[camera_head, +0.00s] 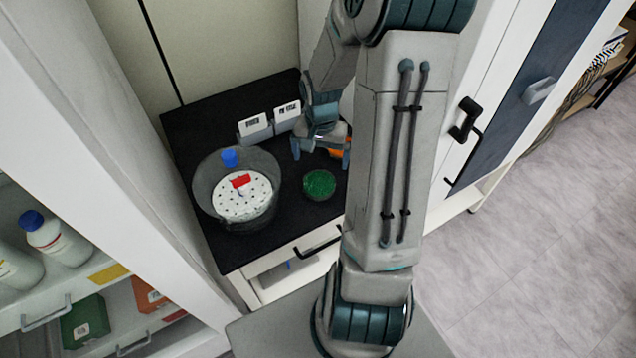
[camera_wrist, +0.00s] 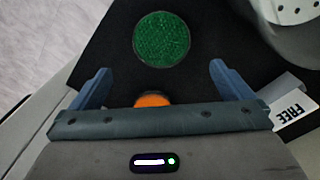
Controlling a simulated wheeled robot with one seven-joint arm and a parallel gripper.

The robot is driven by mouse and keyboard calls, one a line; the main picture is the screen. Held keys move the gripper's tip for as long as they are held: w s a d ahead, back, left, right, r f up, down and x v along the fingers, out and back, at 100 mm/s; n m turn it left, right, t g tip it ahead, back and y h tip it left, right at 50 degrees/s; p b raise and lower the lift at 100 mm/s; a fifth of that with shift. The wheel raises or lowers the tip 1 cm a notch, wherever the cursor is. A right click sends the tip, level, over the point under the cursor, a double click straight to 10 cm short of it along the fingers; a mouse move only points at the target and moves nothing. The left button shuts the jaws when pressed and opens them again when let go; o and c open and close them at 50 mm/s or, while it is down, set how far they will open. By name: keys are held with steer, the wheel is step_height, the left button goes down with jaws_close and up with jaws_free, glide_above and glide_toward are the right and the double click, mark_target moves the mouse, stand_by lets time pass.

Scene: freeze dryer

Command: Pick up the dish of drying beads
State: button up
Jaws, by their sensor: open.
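The dish of drying beads (camera_head: 319,184) is a small round dish full of green beads. It sits on the black counter, to the right of a round pot. In the wrist view the dish (camera_wrist: 162,39) lies ahead of the fingertips, roughly centred between them. My gripper (camera_head: 321,152) is open and empty, behind the dish in the head view. In the wrist view its two blue fingers (camera_wrist: 160,78) are spread wide, and neither touches the dish. An orange object (camera_wrist: 152,100) shows between the fingers near the palm; most of it is hidden.
A clear grey pot (camera_head: 209,187) with a white perforated disc (camera_head: 243,197) stands left of the dish. Two labelled white holders (camera_head: 256,128) stand at the back. The black counter (camera_head: 200,118) has bare room at its back left. A white cabinet bounds the right side.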

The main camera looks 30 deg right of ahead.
glide_above(319, 182)
steer(key=f, duration=0.4)
steer(key=shift+d+f, duration=0.2)
steer(key=shift+f, duration=0.1)
steer(key=shift+a+f, duration=0.2)
steer(key=shift+f, duration=2.5)
steer(key=c, duration=0.9)
